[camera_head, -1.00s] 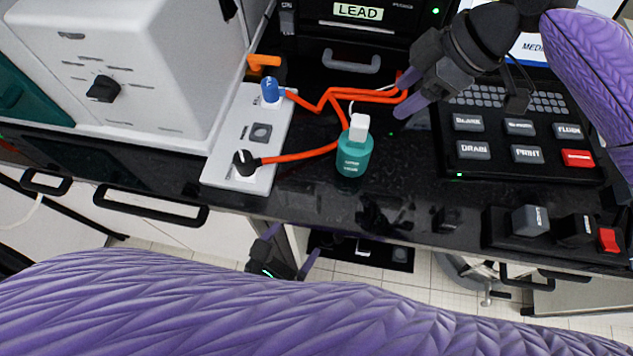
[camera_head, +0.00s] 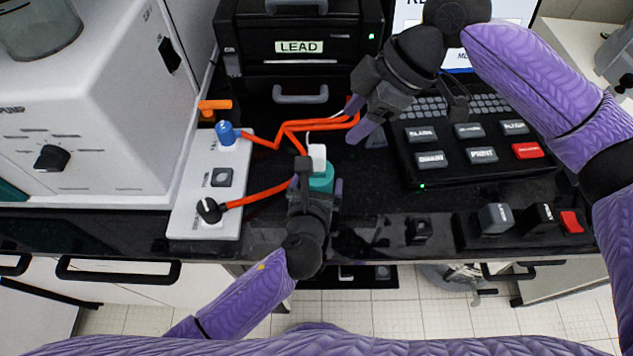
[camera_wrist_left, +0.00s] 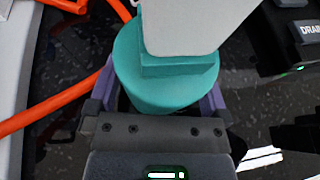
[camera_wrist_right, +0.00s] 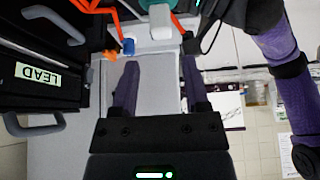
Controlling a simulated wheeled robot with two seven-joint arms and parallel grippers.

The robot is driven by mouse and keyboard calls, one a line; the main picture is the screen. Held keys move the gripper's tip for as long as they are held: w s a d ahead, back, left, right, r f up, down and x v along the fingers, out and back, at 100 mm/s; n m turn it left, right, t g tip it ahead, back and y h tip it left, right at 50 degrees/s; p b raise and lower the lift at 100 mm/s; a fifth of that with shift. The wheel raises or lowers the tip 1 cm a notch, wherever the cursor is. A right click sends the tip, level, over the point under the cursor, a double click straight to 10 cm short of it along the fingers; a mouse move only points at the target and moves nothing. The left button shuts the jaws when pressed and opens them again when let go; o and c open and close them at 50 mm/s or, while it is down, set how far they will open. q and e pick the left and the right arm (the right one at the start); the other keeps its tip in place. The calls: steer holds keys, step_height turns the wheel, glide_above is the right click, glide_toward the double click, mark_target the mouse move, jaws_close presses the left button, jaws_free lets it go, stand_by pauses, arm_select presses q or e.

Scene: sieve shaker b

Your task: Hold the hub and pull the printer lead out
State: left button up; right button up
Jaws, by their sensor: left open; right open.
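The white hub strip (camera_head: 196,213) lies on the black counter with a blue plug (camera_head: 226,133) at its far end and a black plug (camera_head: 209,210) at its near end. An orange lead (camera_head: 262,194) runs from the black plug, and another orange lead (camera_head: 290,127) runs from the blue plug. I cannot tell which is the printer's. My left gripper (camera_head: 316,188) is open around a teal bottle (camera_head: 322,180) with a white top; its fingers show on both sides in the left wrist view (camera_wrist_left: 158,98). My right gripper (camera_head: 364,121) is open and empty beside the orange bends.
A black printer (camera_head: 330,65) labelled LEAD stands behind. A white machine (camera_head: 90,120) stands left of the hub. A button panel (camera_head: 470,140) and a switch block (camera_head: 520,225) are at right.

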arm_select(q)
steer(key=shift+c, duration=0.3)
steer(key=c, duration=1.2)
steer(key=shift+c, duration=0.4)
arm_select(e)
steer(key=shift+o, duration=1.6)
steer(key=shift+a+m, duration=0.15)
steer(key=shift+m, duration=0.15)
steer(key=m+h, duration=0.5)
steer(key=m, duration=0.9)
glide_toward(317, 151)
steer(key=shift+s+d+f, duration=0.1)
steer(key=shift+d+f, duration=0.05)
steer(key=shift+d, duration=0.05)
steer(key=m, duration=0.2)
steer(key=shift+s+a+r+m+h, duration=0.1)
steer(key=shift+a+r+m+h, duration=0.2)
steer(key=shift+m, duration=0.4)
steer(key=f, duration=1.2)
steer(key=shift+w+a, duration=0.25)
steer(key=shift+c, duration=0.2)
